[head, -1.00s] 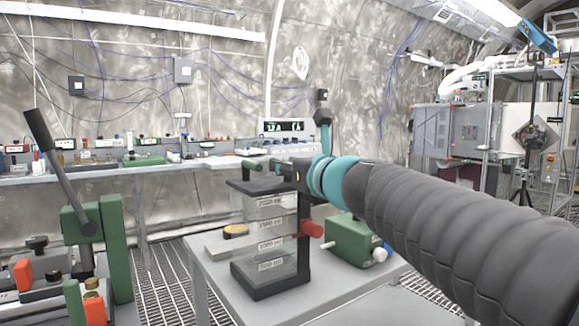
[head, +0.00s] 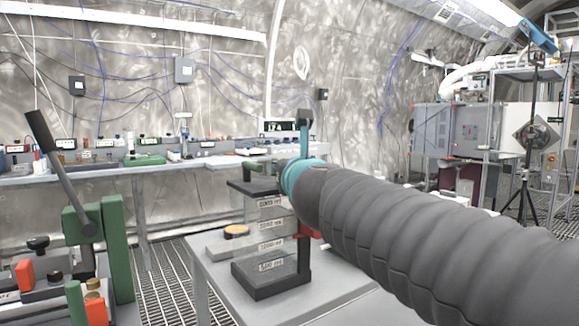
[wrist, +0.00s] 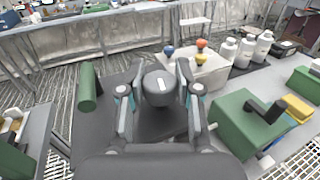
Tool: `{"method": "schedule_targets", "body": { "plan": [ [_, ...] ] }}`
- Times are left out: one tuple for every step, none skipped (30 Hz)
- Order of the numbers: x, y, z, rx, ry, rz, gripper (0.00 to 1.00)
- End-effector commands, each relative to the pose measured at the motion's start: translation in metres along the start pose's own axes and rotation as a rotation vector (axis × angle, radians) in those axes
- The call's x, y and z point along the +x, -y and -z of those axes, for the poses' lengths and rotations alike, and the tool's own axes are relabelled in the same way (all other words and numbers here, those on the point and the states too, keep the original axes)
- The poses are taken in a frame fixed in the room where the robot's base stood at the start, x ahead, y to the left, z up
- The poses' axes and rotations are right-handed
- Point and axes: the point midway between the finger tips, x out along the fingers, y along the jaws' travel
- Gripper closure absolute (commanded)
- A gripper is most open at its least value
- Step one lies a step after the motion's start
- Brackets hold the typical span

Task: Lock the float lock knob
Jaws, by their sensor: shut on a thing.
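A dark round knob with a short white mark on top (wrist: 159,84) sits in the middle of the wrist view. My gripper (wrist: 158,92) has one finger on each side of it and is shut on it. The white mark runs nearly along the view's vertical. In the head view, the dark frame (head: 270,285) with clear volume-marked layers stands on the grey table. My gripper is at the top of this frame, and my arm hides the knob there. A red part (head: 308,231) on the frame's right side is mostly covered by my arm.
In the wrist view, a green box with a black lever (wrist: 240,125) stands to the right, near white bottles (wrist: 245,50). A green cylinder (wrist: 88,88) is close on the left. In the head view, a green lever press (head: 117,250) stands at the left.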

Motion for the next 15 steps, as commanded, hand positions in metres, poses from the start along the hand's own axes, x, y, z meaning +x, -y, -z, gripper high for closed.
{"method": "schedule_targets", "body": {
  "plan": [
    [0.0,-0.0017,-0.0031,0.0,0.004,0.013,1.0],
    [0.0,-0.0018,-0.0032,0.0,0.004,0.024,1.0],
    [0.0001,-0.0016,-0.0032,0.0,0.004,0.04,1.0],
    [0.0001,-0.0017,-0.0032,0.0,0.004,0.052,1.0],
    [0.0001,-0.002,-0.0033,0.0,0.005,0.063,1.0],
    [0.0002,-0.0017,-0.0033,0.0,0.005,0.08,1.0],
    [0.0002,-0.0016,-0.0033,0.0,0.005,0.094,1.0],
    [0.0003,-0.0019,-0.0033,0.0,0.005,0.106,1.0],
    [0.0004,-0.0019,-0.0034,0.0,0.005,0.123,1.0],
    [0.0004,-0.0016,-0.0034,0.0,0.005,0.136,1.0],
    [0.0004,-0.0016,-0.0034,0.0,0.005,0.149,1.0],
    [0.0004,-0.0018,-0.0035,0.0,0.005,0.165,1.0],
    [0.0004,-0.0016,-0.0035,0.0,0.005,0.177,1.0],
    [0.0003,-0.0012,-0.0036,0.0,0.005,0.189,1.0],
    [0.0002,-0.0013,-0.0037,0.0,0.006,0.202,1.0]
  ]
}}
